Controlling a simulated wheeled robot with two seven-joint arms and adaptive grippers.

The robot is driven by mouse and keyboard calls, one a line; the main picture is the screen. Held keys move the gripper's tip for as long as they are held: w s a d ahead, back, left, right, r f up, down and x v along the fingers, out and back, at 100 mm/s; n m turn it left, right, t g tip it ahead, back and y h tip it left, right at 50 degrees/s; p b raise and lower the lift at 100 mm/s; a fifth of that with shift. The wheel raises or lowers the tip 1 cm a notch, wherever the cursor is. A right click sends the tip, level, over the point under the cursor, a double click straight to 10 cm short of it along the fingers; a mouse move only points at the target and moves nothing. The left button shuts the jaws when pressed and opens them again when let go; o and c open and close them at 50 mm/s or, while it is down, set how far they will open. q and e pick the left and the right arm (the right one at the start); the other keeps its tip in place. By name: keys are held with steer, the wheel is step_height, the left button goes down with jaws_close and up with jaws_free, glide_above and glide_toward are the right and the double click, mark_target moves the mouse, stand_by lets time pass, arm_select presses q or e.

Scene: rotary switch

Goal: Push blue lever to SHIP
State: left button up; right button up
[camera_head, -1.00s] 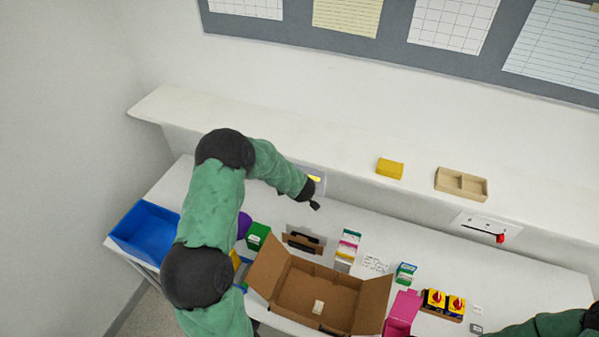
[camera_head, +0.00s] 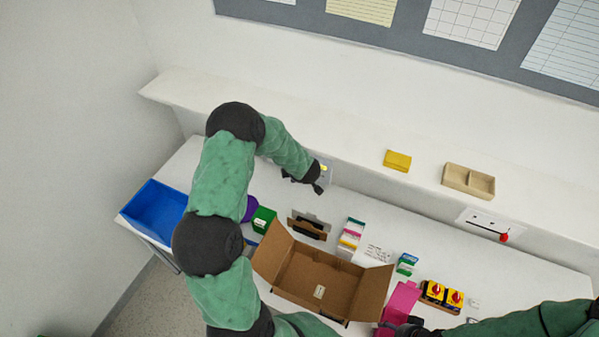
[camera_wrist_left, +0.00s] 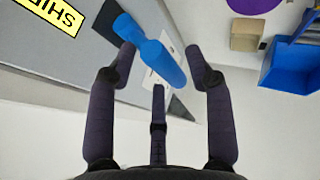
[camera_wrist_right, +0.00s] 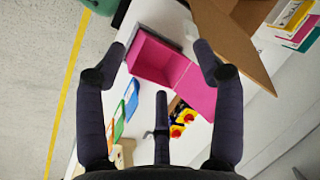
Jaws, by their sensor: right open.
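The blue lever (camera_wrist_left: 152,50) shows in the left wrist view. It slants between the spread fingertips of my left gripper (camera_wrist_left: 160,50), close to them; I cannot tell whether they touch it. In the head view my left gripper (camera_head: 314,183) is at the wall panel (camera_head: 326,177) below the shelf and hides the lever. My right gripper (camera_wrist_right: 159,50) is open and empty, above the pink box (camera_wrist_right: 158,60).
An open cardboard box (camera_head: 318,285) stands on the table in front of my left gripper. A blue bin (camera_head: 155,210) is at the left end. Yellow switch boxes with red knobs (camera_head: 443,293) and a red-handled wall panel (camera_head: 488,222) are at the right.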

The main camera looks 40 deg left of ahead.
arm_select(q)
steer(key=shift+s+a+f, duration=0.15)
steer(key=shift+a, duration=0.05)
steer(key=shift+d+r, duration=0.2)
steer(key=shift+d, duration=0.3)
steer(key=v, duration=1.1)
steer(key=shift+a+r, duration=0.25)
steer(key=shift+a, duration=0.05)
steer(key=shift+s, duration=0.15)
